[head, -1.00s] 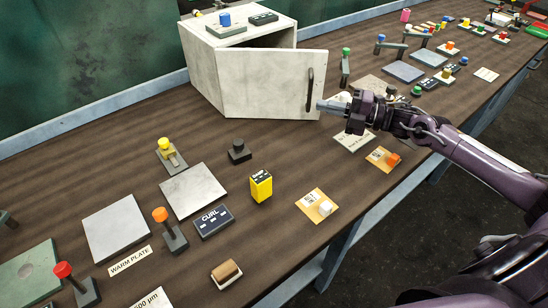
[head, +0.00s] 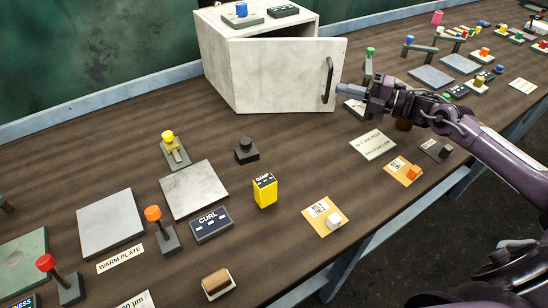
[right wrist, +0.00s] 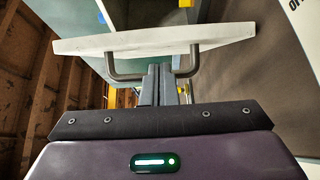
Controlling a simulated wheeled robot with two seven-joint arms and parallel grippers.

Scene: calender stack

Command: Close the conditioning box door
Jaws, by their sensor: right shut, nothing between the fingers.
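The conditioning box (head: 262,25) is a pale box at the back of the bench. Its door (head: 287,78) stands partly open, with a dark gap along the top between door and box. A dark vertical handle (head: 328,80) is on the door's right side. My right gripper (head: 342,90) is shut and empty, its fingertips close beside the handle. In the right wrist view the closed fingers (right wrist: 160,72) point at the door edge-on (right wrist: 155,39), between the two ends of the handle (right wrist: 112,66). Whether they touch the door I cannot tell. My left gripper is not in view.
A white card (head: 373,144) lies below my right arm. Bare bench lies just before the door.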

